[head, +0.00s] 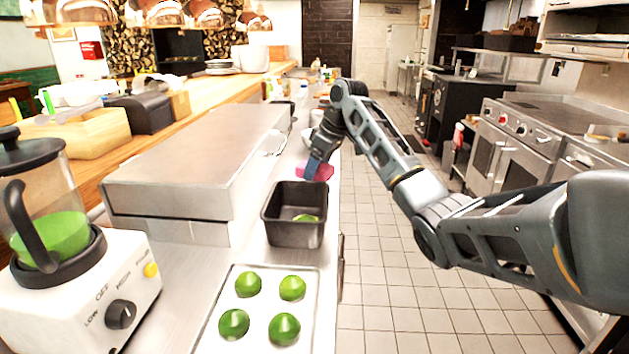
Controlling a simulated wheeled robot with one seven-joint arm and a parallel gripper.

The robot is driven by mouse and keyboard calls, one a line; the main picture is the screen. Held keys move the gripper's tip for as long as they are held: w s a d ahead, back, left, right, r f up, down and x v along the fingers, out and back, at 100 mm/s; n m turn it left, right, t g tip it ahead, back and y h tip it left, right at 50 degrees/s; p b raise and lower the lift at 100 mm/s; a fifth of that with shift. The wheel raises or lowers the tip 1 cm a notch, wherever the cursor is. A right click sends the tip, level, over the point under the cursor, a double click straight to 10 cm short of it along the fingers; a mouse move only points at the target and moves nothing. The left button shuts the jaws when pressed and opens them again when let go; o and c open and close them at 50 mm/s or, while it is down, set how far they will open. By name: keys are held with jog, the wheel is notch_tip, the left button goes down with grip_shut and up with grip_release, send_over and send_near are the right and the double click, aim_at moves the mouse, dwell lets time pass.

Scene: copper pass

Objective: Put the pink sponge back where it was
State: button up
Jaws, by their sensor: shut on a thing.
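The pink sponge (318,172) shows in the head view just behind the dark square bin, at the end of my arm. My gripper (314,165) points down and is shut on the sponge. The fingers partly cover the sponge's left side. I cannot tell whether the sponge touches the counter or hangs a little above it.
The dark metal bin (294,232) with a green lime inside stands just in front of the sponge. A tray (262,316) with several limes lies nearer. A steel box (190,175) and a blender (60,250) stand left. Bowls (308,138) stand behind the gripper. The tiled floor is clear at right.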

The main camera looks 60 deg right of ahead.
jog(key=shift+w+a+f, duration=0.2)
jog(key=shift+w+f, duration=0.05)
jog(key=shift+f, duration=1.95)
jog(key=shift+f, duration=0.15)
jog(key=o, duration=0.9)
jog(key=shift+o, duration=0.2)
jog(key=v, duration=1.2)
